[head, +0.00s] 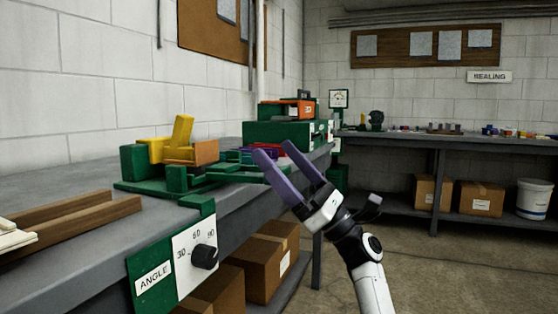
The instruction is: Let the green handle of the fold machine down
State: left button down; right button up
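The fold machine (150,165) stands on the left bench, with a green base and blocks, a yellow upper part (180,138) and an orange-brown piece (205,152). A green bar (235,177), which looks like its handle, reaches low and nearly level to the right, toward my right gripper. My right gripper (274,150) has two purple fingers, spread apart with nothing seen between them. It is in front of the bench edge, by the bar's right end. The fingers cover part of that area, and I cannot tell whether they touch the bar. My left gripper is out of view.
A green panel marked ANGLE with a black knob (204,256) hangs at the bench front. Wooden strips (75,222) lie at left. A green box (285,133) stands farther along the bench. Cardboard boxes (268,262) sit below. The floor at right is clear.

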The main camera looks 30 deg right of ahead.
jog(key=shift+w+a+f, duration=0.1)
jog(key=shift+a, duration=0.1)
jog(key=shift+d+f, duration=0.1)
jog(key=shift+f, duration=0.1)
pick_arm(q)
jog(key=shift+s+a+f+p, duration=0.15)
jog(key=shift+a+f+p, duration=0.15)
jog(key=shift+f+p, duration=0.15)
pick_arm(e)
jog(key=v, duration=1)
jog(key=shift+r, duration=0.15)
